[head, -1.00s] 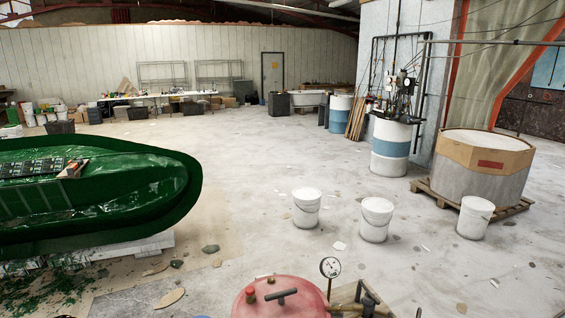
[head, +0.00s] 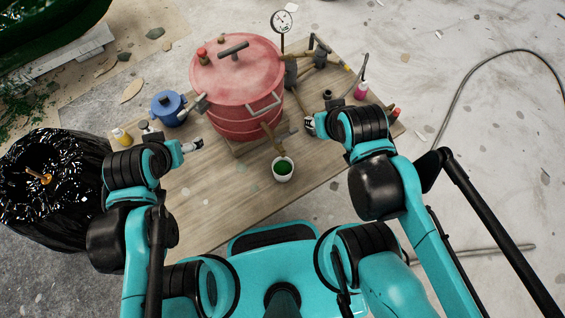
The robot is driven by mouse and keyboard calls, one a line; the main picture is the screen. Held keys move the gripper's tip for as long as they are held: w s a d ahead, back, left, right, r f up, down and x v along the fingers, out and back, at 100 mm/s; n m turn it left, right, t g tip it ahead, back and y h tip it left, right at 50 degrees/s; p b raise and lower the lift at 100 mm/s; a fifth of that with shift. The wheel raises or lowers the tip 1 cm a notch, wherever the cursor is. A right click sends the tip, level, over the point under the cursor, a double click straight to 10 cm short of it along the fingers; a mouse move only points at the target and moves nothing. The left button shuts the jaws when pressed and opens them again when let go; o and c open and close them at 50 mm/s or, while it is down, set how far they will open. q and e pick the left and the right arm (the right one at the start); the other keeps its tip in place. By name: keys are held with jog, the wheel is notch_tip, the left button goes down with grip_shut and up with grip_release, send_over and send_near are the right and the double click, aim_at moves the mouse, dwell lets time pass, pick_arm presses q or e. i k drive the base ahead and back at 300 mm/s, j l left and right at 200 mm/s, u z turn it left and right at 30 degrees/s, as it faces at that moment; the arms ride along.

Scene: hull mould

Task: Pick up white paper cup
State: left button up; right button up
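A small white paper cup (head: 282,177) stands upright on the wooden board, with green contents inside. It is in front of the red pressure pot, and a brush-like stick leans from its rim toward the pot. My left gripper (head: 197,145) is to the left of the cup and apart from it. My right gripper (head: 310,124) is to the upper right of the cup, also apart from it. Both grippers are small and seen from above, so their finger gaps are unclear.
The red pot (head: 238,85) with gauge and hoses stands behind the cup. A blue pot (head: 168,107), a yellow bottle (head: 121,136) and a pink bottle (head: 361,90) stand on the wooden board (head: 225,200). A black-bagged bin (head: 45,185) is at left.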

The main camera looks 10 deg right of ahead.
aim_at(282, 168)
jog(key=k+z, duration=0.35)
jog(key=l, duration=0.8)
jog(key=k+l, duration=0.15)
jog(key=l, duration=0.7)
